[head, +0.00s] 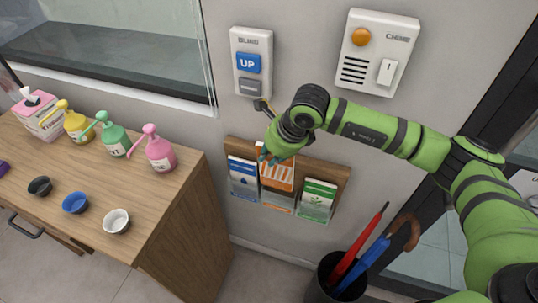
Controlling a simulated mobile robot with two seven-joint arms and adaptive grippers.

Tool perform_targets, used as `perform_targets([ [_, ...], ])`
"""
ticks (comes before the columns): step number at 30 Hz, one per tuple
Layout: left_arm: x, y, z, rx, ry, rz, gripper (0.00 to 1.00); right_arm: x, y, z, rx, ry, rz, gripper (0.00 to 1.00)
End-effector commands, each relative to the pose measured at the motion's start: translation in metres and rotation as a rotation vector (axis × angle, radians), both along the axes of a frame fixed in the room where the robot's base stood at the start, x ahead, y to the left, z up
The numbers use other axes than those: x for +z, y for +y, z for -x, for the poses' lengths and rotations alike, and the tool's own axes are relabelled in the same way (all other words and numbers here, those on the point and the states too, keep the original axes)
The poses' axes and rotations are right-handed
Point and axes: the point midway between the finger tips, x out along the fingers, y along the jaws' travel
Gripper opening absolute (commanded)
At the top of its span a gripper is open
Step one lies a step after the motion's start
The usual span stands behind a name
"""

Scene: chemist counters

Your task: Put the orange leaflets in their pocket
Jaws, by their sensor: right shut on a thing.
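The orange leaflets (276,178) are at the wall rack (235,148), upright at its middle pocket (278,203). My right gripper (268,156) is shut on them at their top edge. Their lower end is at the clear front of the middle pocket; I cannot tell how deep they sit. Blue leaflets (242,178) stand in the left pocket and green leaflets (318,198) in the right pocket. My left gripper is not in view.
A blinds switch (251,63) and a chime panel (378,52) are on the wall above. An umbrella stand (330,285) holds umbrellas below right. A wooden counter (165,200) at left carries pump bottles (160,152), bowls (116,221) and a tissue box (38,115).

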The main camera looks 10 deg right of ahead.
Motion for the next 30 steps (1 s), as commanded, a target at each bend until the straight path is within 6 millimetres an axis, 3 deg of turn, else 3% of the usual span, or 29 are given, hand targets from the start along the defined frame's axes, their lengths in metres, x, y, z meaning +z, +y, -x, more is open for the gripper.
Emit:
perform_targets([
  [25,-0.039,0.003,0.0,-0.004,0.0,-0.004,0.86,-0.057,-0.023,-0.035,0.001,0.0,-0.001,0.0],
  [30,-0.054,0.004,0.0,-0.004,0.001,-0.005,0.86,-0.072,-0.023,-0.034,0.003,0.001,-0.001,0.0],
])
